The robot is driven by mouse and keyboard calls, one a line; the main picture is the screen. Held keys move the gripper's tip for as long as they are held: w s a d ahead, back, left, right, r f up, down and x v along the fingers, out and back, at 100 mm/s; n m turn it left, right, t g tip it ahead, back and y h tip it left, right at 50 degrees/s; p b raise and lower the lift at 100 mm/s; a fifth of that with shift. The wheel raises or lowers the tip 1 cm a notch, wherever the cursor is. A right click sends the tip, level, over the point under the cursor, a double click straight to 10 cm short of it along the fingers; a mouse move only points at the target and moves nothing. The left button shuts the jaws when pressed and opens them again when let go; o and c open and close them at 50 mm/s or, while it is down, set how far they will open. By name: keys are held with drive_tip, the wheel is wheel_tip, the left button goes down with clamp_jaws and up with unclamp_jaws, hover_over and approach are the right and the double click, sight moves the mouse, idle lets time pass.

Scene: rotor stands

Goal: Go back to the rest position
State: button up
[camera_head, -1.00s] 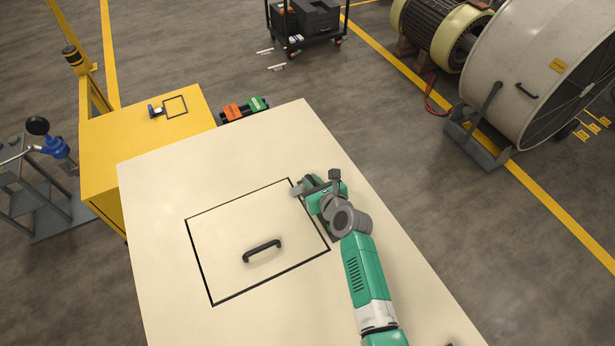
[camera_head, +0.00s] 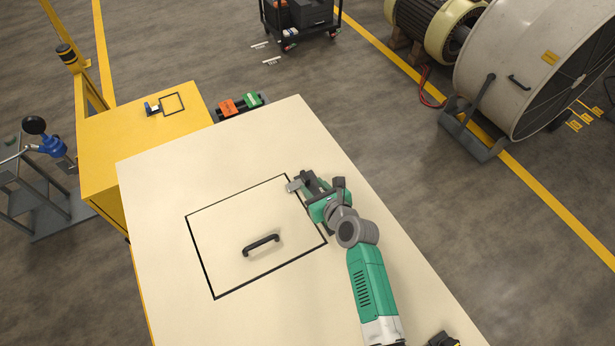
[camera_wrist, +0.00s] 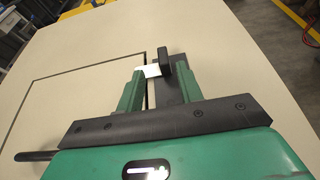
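My gripper (camera_head: 303,183) is above the far right corner of the black-outlined square on the cream tabletop (camera_head: 240,150). The rest position itself is not marked in view.
Orange and green items (camera_head: 240,104) sit beyond the table's far edge. A large grey drum (camera_head: 530,60) and a cart (camera_head: 300,25) stand on the floor beyond.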

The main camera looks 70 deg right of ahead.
drive_tip(key=shift+v, duration=1.2)
drive_tip(key=w+a+r+n+t, duration=0.2)
drive_tip(key=w+a+r+n, duration=0.25)
drive_tip(key=r, duration=0.35)
drive_tip(key=w+a+r+n+t+y, duration=0.1)
drive_tip(key=w+a+r+n+t, duration=0.15)
drive_tip(key=w+r+n, duration=0.45)
drive_tip(key=w+a+r+n+t, duration=0.1)
drive_tip(key=w+a+r+n, duration=0.4)
drive_tip(key=r, duration=0.4)
drive_tip(key=w+a+r+n+t+y, duration=0.35)
drive_tip(key=a+r+n, duration=0.75)
drive_tip(key=a+r, duration=0.5)
drive_tip(key=s+a+r+n+t+y, duration=0.25)
drive_tip(key=s+a+r+n, duration=0.35)
drive_tip(key=a+r+n, duration=0.3)
drive_tip(key=s+a+r+n+t+y, duration=0.1)
drive_tip(key=s+a+r+n+t, duration=0.3)
drive_tip(key=a+r+n, duration=0.6)
wheel_tip(320, 180, up, 16)
drive_tip(key=s+m+p, duration=0.2)
drive_tip(key=p, duration=1.1)
drive_tip(key=shift+d+m+g+y+p, duration=0.3)
drive_tip(key=shift+m+g+y+p, duration=0.05)
drive_tip(key=shift+g+y+p, duration=0.1)
